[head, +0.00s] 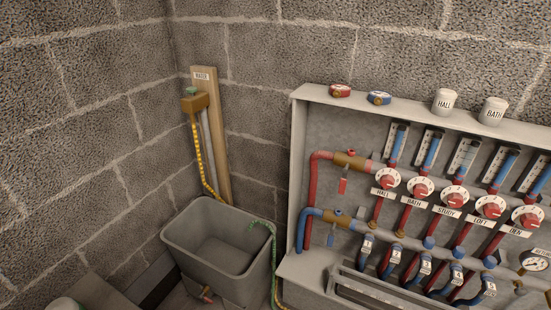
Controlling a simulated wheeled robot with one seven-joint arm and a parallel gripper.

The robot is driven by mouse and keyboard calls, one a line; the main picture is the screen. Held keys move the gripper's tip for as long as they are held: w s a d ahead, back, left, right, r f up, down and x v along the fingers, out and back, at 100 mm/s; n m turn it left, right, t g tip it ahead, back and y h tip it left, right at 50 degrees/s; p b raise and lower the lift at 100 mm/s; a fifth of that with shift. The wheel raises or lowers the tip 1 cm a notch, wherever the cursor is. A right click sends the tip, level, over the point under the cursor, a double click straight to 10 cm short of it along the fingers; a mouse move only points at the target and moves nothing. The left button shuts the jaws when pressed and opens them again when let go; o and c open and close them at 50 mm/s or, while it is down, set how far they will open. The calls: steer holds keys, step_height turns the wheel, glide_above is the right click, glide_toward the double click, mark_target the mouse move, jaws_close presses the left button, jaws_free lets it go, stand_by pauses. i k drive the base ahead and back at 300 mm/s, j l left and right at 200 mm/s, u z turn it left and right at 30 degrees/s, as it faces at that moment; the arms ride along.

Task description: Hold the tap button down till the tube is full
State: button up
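A brass-brown tap block (195,103) is fixed to a wooden board (217,140) in the wall corner, under a label reading WATER. A small green button (192,91) sits on top of the block; I cannot tell whether it is pressed. A yellow patterned hose (198,155) runs down from the block to the grey tub. A pale grey upright tube (208,150) stands beside it against the board; its fill level cannot be made out. My gripper is not in view.
A grey tub (178,236) stands below the tap, with a green hose (273,250) over its right rim. At right, a manifold cabinet (297,170) holds red and blue pipes, dials and gauges. Two white caps (444,102) (493,111) stand on its top. Space before the tap looks clear.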

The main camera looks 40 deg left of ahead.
mark_target(192, 90)
steer(key=u, duration=1.6)
